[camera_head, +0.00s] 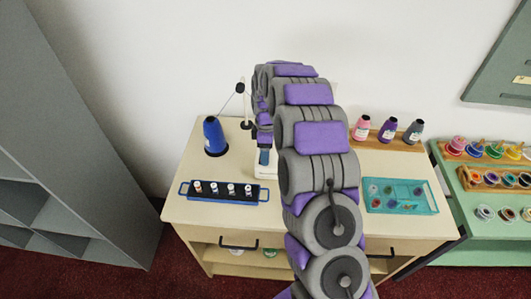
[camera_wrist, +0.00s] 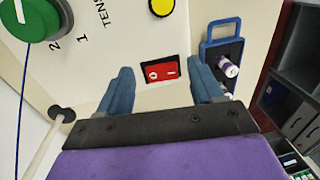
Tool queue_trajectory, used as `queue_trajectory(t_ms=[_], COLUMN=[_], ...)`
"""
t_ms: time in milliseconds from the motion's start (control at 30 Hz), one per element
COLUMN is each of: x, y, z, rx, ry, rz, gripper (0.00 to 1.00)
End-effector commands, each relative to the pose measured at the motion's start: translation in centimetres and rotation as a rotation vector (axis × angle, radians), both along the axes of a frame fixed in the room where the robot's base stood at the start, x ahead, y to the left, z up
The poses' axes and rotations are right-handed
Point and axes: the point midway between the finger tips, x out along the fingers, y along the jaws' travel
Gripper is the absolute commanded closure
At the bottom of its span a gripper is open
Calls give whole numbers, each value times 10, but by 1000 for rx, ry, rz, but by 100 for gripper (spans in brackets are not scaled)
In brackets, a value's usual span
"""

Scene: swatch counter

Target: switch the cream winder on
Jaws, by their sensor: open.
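The cream winder (camera_head: 262,172) stands on the counter, mostly hidden behind my arm in the head view. In the wrist view its cream panel (camera_wrist: 105,62) fills much of the picture. A red rocker switch (camera_wrist: 161,72) in a black frame sits on the panel, with a round mark on its left half and a bar on its right. I cannot tell which half is pressed in. A green dial (camera_wrist: 30,18) and a yellow button (camera_wrist: 161,6) are on the same panel. My gripper (camera_wrist: 160,68) is open and empty, its blue fingers either side of the switch in the picture.
A blue yarn cone (camera_head: 214,136) stands left of the winder. A blue-handled tray (camera_head: 223,191) of small spools lies in front. A teal tray (camera_head: 400,196) and a wooden rack (camera_head: 385,139) with cones are to the right. A grey shelf (camera_head: 75,130) stands left.

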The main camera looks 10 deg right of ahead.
Motion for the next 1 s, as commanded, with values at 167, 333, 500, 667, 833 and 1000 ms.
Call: queue_trajectory(t_ms=[167, 333, 500, 667, 833, 1000], x=[-1, -1, -1, -1, 0, 0], y=[0, 0, 0, 0, 0, 0], z=[-3, -3, -3, -3, -3, -3], rx=[0, 0, 0, 0, 0, -1], ry=[1, 1, 1, 1, 1, -1], rz=[0, 0, 0, 0, 0, 0], gripper=[34, 36, 52, 68, 84, 90])
